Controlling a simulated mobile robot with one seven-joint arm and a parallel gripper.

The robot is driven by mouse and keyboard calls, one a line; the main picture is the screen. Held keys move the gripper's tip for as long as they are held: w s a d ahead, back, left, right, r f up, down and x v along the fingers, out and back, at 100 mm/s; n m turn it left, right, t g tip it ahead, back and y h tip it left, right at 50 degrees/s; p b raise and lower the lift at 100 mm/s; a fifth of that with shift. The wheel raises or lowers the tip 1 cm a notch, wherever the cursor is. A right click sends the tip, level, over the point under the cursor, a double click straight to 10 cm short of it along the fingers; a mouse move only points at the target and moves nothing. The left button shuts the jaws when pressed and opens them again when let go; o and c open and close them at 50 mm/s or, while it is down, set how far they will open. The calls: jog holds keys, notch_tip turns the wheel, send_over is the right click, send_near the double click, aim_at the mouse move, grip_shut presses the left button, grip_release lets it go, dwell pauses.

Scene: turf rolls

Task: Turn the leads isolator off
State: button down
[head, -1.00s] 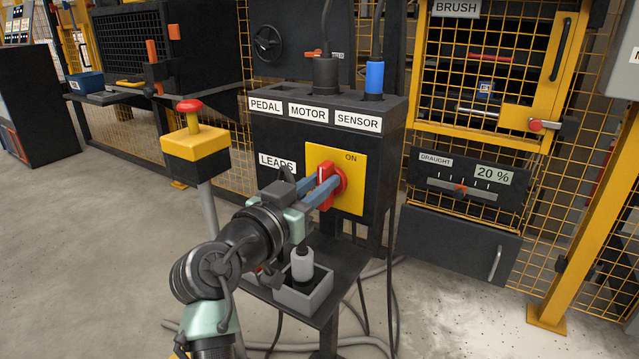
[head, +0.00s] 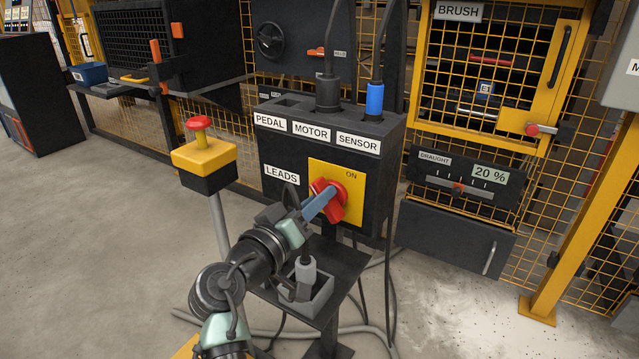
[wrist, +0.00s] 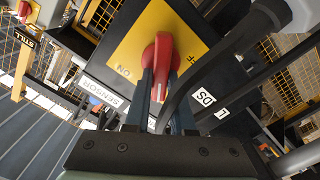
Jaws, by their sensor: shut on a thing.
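In the wrist view the red handle (wrist: 162,62) lies between the two fingers (wrist: 161,85). The yellow plate (wrist: 140,38) looks turned there, with "ON" at lower left and part of another word at right.
The box top has PEDAL, MOTOR and SENSOR sockets; a black plug (head: 328,92) and a blue plug (head: 375,98) stand in two. A red-topped yellow button post (head: 203,155) stands left. A grey holder (head: 306,297) with a pale plug sits on the shelf below.

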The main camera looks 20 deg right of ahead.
jog(key=n+p, duration=0.2)
jog(key=n, duration=0.1)
jog(key=n+p, duration=0.3)
jog(key=n, duration=0.1)
jog(key=f+n+p, duration=0.1)
jog(key=n+p, duration=0.1)
jog(key=n, duration=0.1)
jog(key=shift+w+a+n+p, duration=0.15)
jog(key=shift+n+p, duration=0.15)
jog(key=shift+p, duration=0.05)
jog(key=shift+f, duration=0.1)
dwell(0.3)
jog(key=c, duration=0.8)
grip_release()
jog(key=shift+o, duration=0.2)
jog(key=p+v, duration=0.3)
jog(key=v, duration=1)
jog(key=shift+w, duration=0.1)
